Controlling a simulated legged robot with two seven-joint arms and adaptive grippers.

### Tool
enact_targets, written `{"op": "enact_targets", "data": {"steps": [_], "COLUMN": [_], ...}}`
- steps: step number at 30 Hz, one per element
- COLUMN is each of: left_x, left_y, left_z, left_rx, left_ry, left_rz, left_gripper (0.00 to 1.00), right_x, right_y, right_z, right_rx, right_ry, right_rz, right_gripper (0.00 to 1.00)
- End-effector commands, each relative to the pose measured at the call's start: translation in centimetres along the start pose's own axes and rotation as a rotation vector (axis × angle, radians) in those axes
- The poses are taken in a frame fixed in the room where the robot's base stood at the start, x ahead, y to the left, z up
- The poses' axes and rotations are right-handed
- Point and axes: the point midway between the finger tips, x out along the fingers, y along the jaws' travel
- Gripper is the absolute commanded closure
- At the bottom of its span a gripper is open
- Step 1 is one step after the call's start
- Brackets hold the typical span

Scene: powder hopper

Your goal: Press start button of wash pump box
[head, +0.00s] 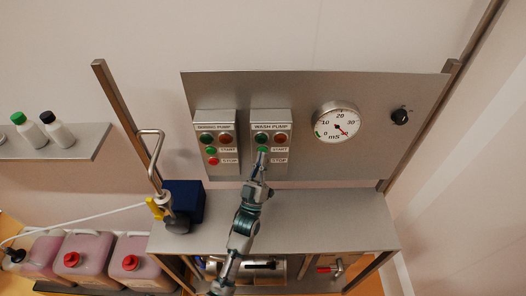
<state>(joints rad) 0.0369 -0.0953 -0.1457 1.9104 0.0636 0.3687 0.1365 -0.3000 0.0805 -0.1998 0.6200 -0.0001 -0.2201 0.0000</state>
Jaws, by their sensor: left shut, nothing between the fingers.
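The wash pump box (284,116) is a grey box on the metal panel, with its name on a label. It has a green lamp and a red lamp at the top, and START and STOP labels below. The green start button (262,149) shows beside the START label, just above my fingertips. The stop button is hidden behind my gripper. My left gripper (262,156) is shut and empty, its tips at or very near the start button; I cannot tell if they touch. My right gripper is not in view.
A dosing pump box (215,119) with green and red buttons stands left of the wash pump box. A gauge (337,122) and a black knob (400,116) are to the right. A metal shelf (330,225) lies below, with a blue block (186,199) and a bent pipe (153,150) at its left.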

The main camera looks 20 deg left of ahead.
Motion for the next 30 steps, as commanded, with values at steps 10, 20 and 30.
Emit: {"op": "enact_targets", "data": {"steps": [10, 20, 30], "left_x": [0.3, 0.3, -0.7], "left_y": [-0.2, -0.2, 0.5], "left_z": [0.3, 0.2, -0.5], "left_rx": [0.0, 0.0, 0.0], "left_ry": [-0.001, -0.002, -0.001], "left_rz": [0.0, -0.001, -0.001], "left_gripper": [1.0, 1.0, 1.0], "right_x": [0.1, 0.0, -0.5], "right_y": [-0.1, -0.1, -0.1], "right_z": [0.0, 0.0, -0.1], "right_rx": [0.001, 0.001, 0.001], "right_ry": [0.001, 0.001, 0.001], "right_rz": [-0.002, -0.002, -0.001], "right_gripper": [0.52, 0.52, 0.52]}}
